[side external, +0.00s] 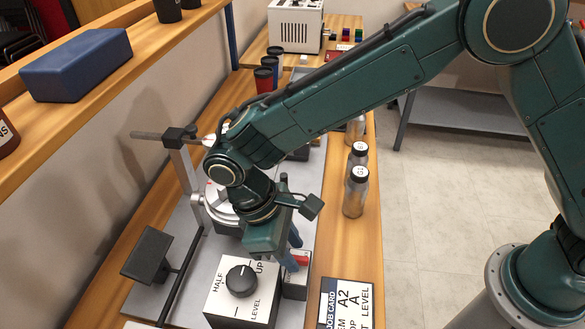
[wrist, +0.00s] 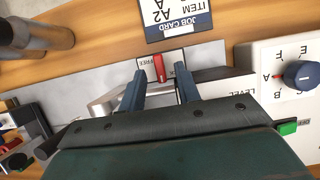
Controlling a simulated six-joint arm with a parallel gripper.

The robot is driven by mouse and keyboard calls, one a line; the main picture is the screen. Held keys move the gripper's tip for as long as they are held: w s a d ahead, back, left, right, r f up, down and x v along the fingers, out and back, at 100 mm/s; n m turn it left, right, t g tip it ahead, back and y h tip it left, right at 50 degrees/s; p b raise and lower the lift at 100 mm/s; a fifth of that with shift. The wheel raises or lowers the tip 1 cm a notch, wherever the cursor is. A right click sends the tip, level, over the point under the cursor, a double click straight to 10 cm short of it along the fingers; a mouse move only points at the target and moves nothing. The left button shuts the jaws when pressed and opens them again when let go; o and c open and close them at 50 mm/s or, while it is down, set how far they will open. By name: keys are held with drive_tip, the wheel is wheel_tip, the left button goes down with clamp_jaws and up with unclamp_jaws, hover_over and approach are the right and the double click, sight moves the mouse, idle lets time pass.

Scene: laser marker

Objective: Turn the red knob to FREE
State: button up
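The red knob (wrist: 159,68) is a narrow bar on a small pale box with a label. In the wrist view it stands nearly upright, between my gripper's two blue fingertips (wrist: 160,74), with a gap on each side. The word FREE (wrist: 146,63) reads on the label to its left; the marking on the right is mostly hidden by a finger. In the side view the red knob (side external: 301,260) shows beside the fingertips of my gripper (side external: 293,253). My gripper is open, pointing down, and nothing is held. Contact with the knob cannot be made out.
A box with a black knob (side external: 241,281), marked HALF, UP and LEVEL, stands close beside. A blue lettered dial (wrist: 301,75) is at the right in the wrist view. A job card (side external: 346,303) lies nearby. Bottles (side external: 356,190) stand along the bench edge.

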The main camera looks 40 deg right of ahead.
drive_tip(key=shift+s+d+f, duration=0.15)
drive_tip(key=shift+s+f, duration=0.05)
drive_tip(key=shift+f, duration=0.3)
drive_tip(key=shift+c, duration=0.4)
clamp_jaws()
